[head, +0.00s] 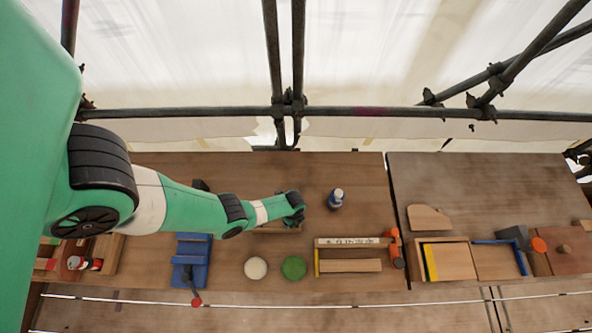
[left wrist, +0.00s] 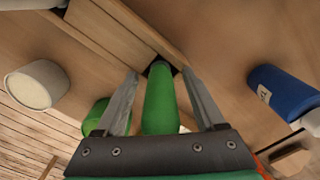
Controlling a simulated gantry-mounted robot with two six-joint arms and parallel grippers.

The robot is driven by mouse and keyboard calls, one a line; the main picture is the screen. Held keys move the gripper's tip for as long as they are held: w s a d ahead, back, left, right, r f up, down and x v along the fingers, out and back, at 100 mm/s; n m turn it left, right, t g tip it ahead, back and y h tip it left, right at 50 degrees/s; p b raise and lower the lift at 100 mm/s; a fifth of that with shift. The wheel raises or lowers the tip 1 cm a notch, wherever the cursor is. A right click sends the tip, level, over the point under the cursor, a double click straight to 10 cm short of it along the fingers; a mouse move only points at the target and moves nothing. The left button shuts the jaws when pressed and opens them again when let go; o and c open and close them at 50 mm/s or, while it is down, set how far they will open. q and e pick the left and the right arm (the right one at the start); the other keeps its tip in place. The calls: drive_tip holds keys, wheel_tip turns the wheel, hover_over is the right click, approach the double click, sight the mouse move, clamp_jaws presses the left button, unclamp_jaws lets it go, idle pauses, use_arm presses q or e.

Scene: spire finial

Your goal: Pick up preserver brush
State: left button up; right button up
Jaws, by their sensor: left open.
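The brush's green handle (left wrist: 158,100) shows in the left wrist view, with a dark end at the top beside a wooden strip. I take this to be the preserver brush; its bristles are not clear. My left gripper (left wrist: 165,85) is open, with one finger on each side of the green handle. I cannot tell whether the fingers touch it. In the head view my left gripper (head: 296,216) is over the table, and the brush is hidden beneath it. My right gripper is not in view.
A blue bottle (head: 336,198) stands to the right of the gripper. A white-topped tin (head: 255,268) and a green tin (head: 293,267) stand in front. A wooden tray (head: 445,261) and an orange-handled tool (head: 396,248) are further right. The table behind the bottle is clear.

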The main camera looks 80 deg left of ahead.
use_arm(q)
clamp_jaws()
idle(0.3)
drive_tip(key=shift+r, duration=0.2)
